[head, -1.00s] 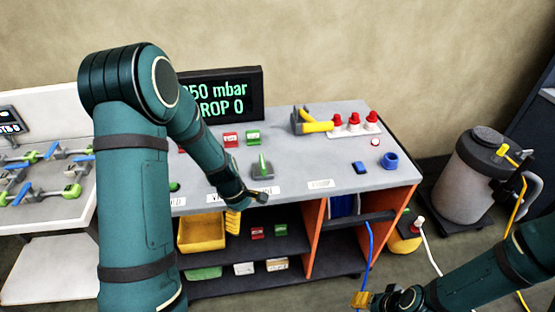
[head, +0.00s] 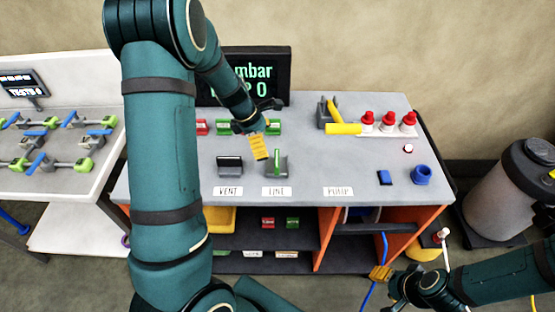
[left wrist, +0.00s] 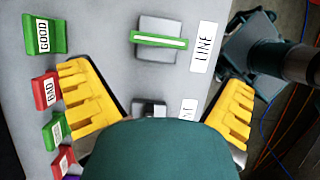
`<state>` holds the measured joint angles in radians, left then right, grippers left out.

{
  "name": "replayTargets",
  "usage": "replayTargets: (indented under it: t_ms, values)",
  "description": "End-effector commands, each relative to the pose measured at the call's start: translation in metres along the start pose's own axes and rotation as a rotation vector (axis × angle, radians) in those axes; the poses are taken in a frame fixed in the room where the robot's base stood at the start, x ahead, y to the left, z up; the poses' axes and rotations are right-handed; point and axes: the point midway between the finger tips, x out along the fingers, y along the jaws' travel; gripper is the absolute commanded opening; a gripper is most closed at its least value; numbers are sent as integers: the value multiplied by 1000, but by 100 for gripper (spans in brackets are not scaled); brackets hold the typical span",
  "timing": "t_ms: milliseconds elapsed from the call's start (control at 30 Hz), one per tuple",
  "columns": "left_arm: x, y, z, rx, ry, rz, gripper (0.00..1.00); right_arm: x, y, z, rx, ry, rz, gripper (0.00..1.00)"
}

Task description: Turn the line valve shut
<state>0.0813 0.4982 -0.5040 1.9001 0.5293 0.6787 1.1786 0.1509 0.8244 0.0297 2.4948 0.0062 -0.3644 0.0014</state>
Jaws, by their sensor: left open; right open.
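The line valve (head: 277,163) is a grey block with a green lever, standing on the grey bench top behind the LINE label (head: 277,191). In the left wrist view the line valve (left wrist: 160,41) lies ahead of the fingers, its pale green-edged lever seen from above. My left gripper (head: 260,148) is open and empty above the bench, just left of and behind the valve's lever in the head view. Its yellow fingers (left wrist: 160,85) are spread wide in the wrist view. My right gripper (head: 381,274) is open and empty, low in front of the bench.
The dark vent valve (head: 229,164) stands left of the line valve. Red and green tags (head: 225,127) stand behind. A yellow-handled pump lever (head: 343,128), red-capped bottles (head: 388,122) and a blue cup (head: 421,174) are at the right. A display (head: 270,75) stands at the back.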

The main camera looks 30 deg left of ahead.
Motion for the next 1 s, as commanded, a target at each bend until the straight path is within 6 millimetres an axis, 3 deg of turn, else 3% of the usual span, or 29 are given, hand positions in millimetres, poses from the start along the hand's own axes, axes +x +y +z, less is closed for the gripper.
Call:
replayTargets:
  t_ms: [200, 400, 600, 900, 967, 1000]
  values:
    - [46, -1, -1, -1, 1, -4, 100, 8, 3, 1, 0, 1, 2, 47]
    - [76, 0, -1, 0, 1, -1, 100, 13, 4, 1, 0, 1, 3, 47]
    - [89, 0, 0, 1, 0, 0, 100, 14, 5, 1, 0, 1, 3, 47]
    - [91, 0, 0, 1, 0, 0, 100, 14, 5, 1, 0, 1, 3, 47]
    - [91, 0, 0, 1, 0, 0, 82, 14, 5, 1, 0, 1, 3, 47]
    - [91, 0, 0, 1, 0, 0, 68, 14, 5, 2, 0, 1, 3, 47]
